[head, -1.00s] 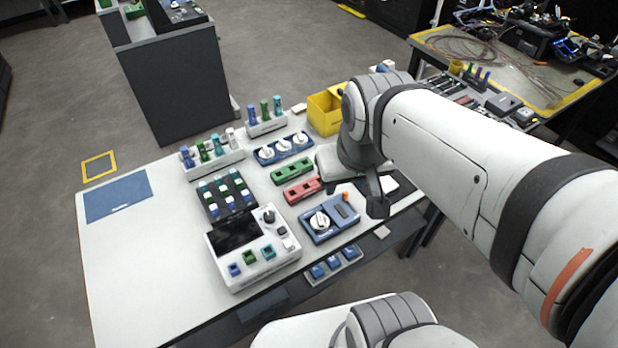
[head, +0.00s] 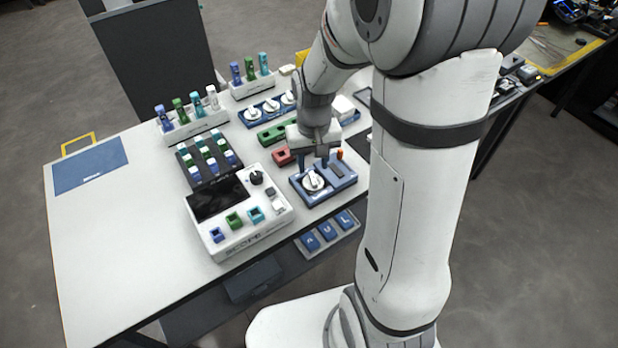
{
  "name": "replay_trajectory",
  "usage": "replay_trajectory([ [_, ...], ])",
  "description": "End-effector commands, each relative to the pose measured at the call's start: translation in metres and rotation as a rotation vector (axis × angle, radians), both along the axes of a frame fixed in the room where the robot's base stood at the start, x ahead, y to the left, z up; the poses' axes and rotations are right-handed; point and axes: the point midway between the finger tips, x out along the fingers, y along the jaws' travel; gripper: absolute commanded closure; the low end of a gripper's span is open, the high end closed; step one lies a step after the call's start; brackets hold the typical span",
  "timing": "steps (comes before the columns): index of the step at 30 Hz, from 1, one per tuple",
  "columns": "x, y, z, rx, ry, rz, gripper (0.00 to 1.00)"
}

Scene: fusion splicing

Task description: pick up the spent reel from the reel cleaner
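A blue device (head: 339,183), which I take to be the reel cleaner, sits near the table's front right edge. It has an orange knob (head: 340,154) at its back corner and a dark slot. A white reel (head: 313,181) sits on its left part. My gripper (head: 323,160) points down just above and behind the reel, over the device's rear edge. The reel looks apart from the fingers and still seated on the device. The fingers are small and dark here, so their opening is unclear.
A splicer (head: 240,213) with a screen stands left of the device. Behind are a blue rack (head: 268,110) with several white reels, a green block (head: 277,133) and a red block (head: 282,156).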

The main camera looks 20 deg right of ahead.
Motion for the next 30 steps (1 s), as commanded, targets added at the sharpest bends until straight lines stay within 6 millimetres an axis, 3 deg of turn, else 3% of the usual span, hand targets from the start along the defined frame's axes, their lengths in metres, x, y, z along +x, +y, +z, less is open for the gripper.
replay_trajectory([
  [15,-0.001,-0.004,-0.063,0.0,0.003,-0.001,0.61],
  [23,-0.001,-0.005,-0.065,0.0,-0.001,-0.002,0.61],
  [30,-0.001,-0.005,-0.065,0.0,-0.001,-0.002,0.8],
])
